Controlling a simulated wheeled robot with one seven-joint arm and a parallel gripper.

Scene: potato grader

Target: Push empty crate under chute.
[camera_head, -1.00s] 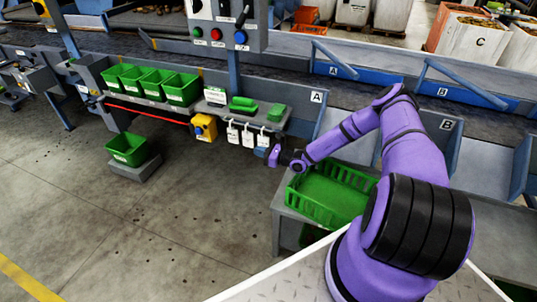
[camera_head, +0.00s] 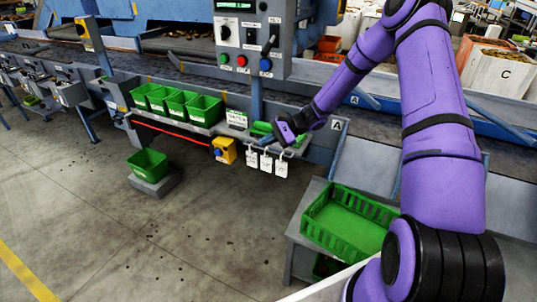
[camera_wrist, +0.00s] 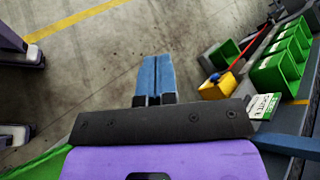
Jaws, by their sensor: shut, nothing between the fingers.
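An empty green crate (camera_head: 368,204) with slotted walls sits on a grey stand (camera_head: 300,243), in front of the sloping grey chute marked A (camera_head: 362,165). Its right end is partly hidden by my arm. My gripper (camera_head: 270,137) is up and to the left of the crate, in front of the shelf and apart from the crate. In the wrist view my gripper (camera_wrist: 157,62) shows two blue fingers together with nothing between them. A green edge (camera_wrist: 38,166), probably the crate, shows there at the lower left.
Several green bins (camera_head: 204,110) stand on the shelf, with white tags (camera_head: 266,164) and a yellow box (camera_head: 223,150) below. A control panel (camera_head: 240,45) rises behind. Open concrete floor lies at the left.

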